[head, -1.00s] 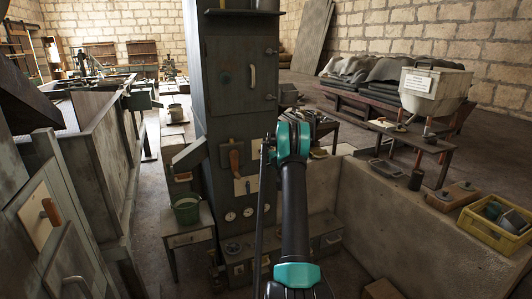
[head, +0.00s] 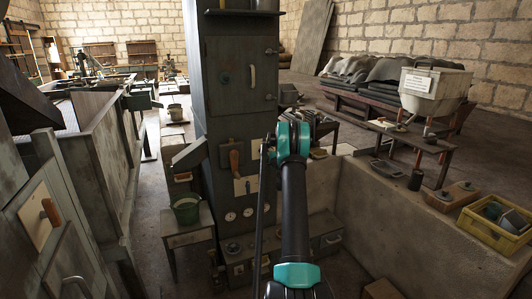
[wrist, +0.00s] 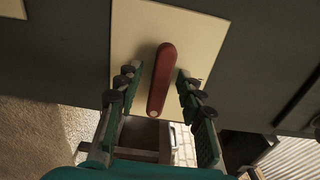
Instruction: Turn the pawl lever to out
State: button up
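In the wrist view a red-brown lever (wrist: 161,75) stands on a cream plate (wrist: 132,55) on a dark panel. It runs nearly straight up and down, leaning slightly, with a pale tip at its lower end. My gripper (wrist: 158,118) is open, with one finger on each side of the lever and a gap to both. In the head view my arm hides the gripper and this lever. A brown-handled lever (head: 235,160) shows on the dark column (head: 236,120). No label tells me which one is the pawl lever.
Gauges (head: 231,216) sit low on the column. A green bucket (head: 186,209) stands on a small table at left. A concrete wall (head: 390,215) runs along the right, with a yellow crate (head: 490,232) on it. Another lever plate (head: 38,216) is at far left.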

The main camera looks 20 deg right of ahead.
jog(key=s, duration=1.2)
jog(key=shift+d, duration=0.2)
dwell(1.1)
